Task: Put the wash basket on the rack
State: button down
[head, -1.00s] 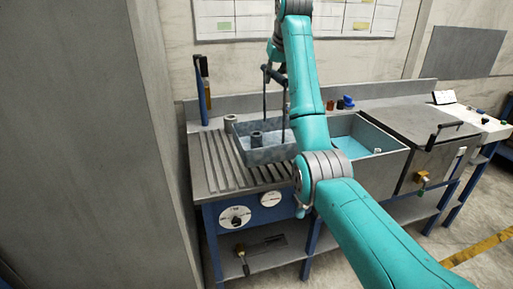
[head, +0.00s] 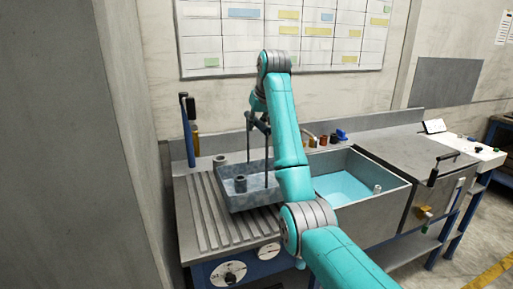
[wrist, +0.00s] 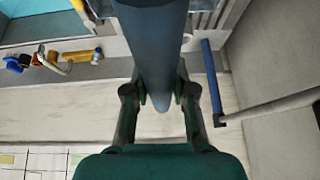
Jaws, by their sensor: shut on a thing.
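The wash basket (head: 248,198) is an open, grey-blue tray with tall dark handle bars and a small dark cylinder inside. In the head view it is over the right part of the ribbed rack (head: 207,215). I cannot tell whether it rests on the ribs or hangs just above them. My gripper (head: 259,118) is above the basket at the top of its handle, partly hidden by my teal arm. In the wrist view my gripper (wrist: 160,97) is shut on a thick blue-grey bar (wrist: 155,40), the handle. The basket's right side is hidden behind my arm.
A sink basin (head: 340,190) with blue water is right of the rack. Upright brushes (head: 189,130) stand at the back left, and a small grey ring-shaped piece (head: 220,160) is behind the basket. A grey wall closes the left side.

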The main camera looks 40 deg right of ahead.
jog(key=shift+f, duration=2.5)
jog(key=c, duration=1)
grip_release()
jog(key=shift+f, duration=0.1)
jog(key=shift+o, duration=0.2)
